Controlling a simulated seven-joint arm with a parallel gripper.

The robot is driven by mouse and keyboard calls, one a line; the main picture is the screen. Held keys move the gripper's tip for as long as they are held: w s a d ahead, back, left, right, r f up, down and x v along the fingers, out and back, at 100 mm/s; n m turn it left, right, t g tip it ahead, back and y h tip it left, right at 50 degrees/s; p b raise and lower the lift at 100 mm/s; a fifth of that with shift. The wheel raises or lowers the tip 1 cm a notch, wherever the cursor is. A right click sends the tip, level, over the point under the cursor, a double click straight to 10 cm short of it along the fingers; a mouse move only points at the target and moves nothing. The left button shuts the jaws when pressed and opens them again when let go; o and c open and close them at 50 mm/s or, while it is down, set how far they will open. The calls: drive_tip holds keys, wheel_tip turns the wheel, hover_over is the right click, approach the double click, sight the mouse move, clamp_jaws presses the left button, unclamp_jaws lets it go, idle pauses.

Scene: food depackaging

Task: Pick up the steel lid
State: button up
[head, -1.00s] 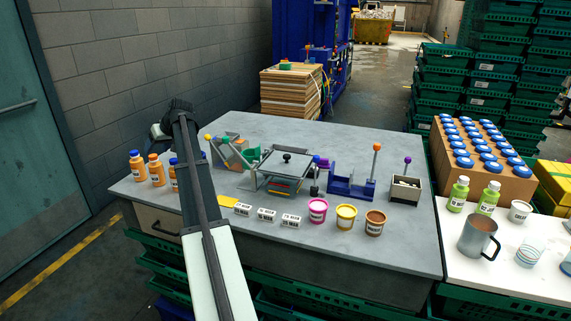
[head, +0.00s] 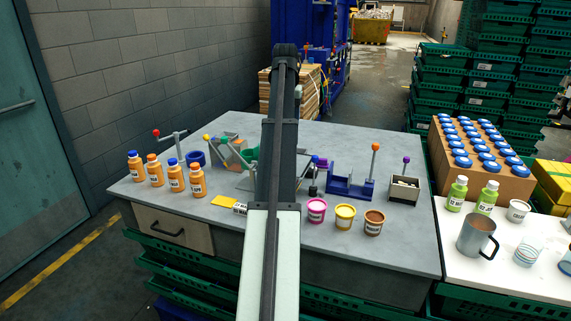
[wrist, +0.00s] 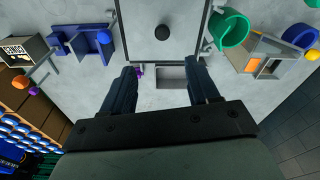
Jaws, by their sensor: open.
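The steel lid (wrist: 140,30) is a flat grey plate with a round black knob (wrist: 162,32) at its middle. It lies at the top of the wrist view, partly cut off by the frame edge. My gripper (wrist: 163,82) is open and empty, its two dark fingers spread apart. In the picture the knob sits above the gap between the fingertips, apart from them. In the head view my arm hides the knob and most of the lid, and the gripper itself cannot be seen.
A blue fixture (head: 352,188) with an orange-knobbed lever and a small bin (head: 403,190) stand right of my arm. Pots, including a pink one (head: 316,211), line the front. Orange bottles (head: 175,178) stand at left. A green cup (wrist: 229,27) is beside the lid.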

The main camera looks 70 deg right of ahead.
drive_tip(key=f, duration=0.8)
drive_tip(key=shift+w+d+f, duration=0.2)
drive_tip(key=shift+d, duration=0.2)
drive_tip(key=shift+w+d+f, duration=0.1)
drive_tip(key=shift+f, duration=1.2)
drive_tip(key=shift+w+f, duration=0.1)
drive_tip(key=shift+f, duration=1.15)
clamp_jaws()
